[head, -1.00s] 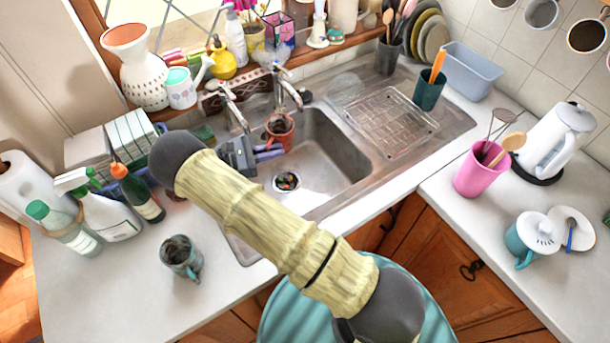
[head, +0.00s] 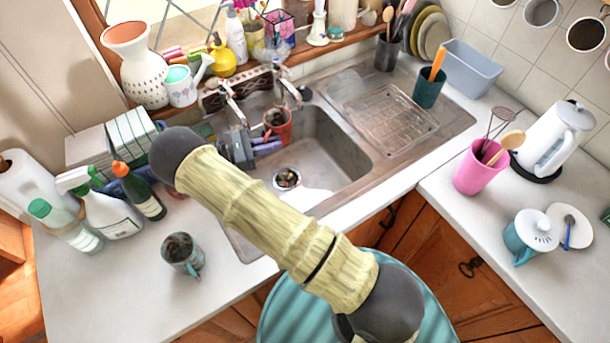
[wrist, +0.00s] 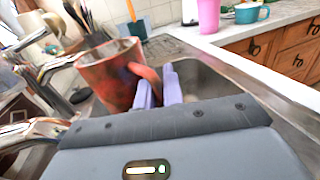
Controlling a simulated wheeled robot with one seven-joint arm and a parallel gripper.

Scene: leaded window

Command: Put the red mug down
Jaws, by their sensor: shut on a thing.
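The red mug (head: 284,133) is at the back left of the sink basin (head: 335,140), close to the taps, with its dark opening facing up. In the wrist view the mug (wrist: 108,78) is large, a little tilted, with its handle towards my gripper (wrist: 160,84). The lavender fingers are shut on the handle. In the head view my gripper (head: 268,147) lies just below the mug. I cannot tell whether the mug's base touches anything, as its underside is hidden.
Two metal taps (head: 237,105) stand close behind and left of the mug. The drain (head: 287,179) holds bits of debris. The ribbed drainboard (head: 392,118) to the right has a wire rack. A teal mug (head: 182,254) and several bottles stand on the left counter, which has clear room in front.

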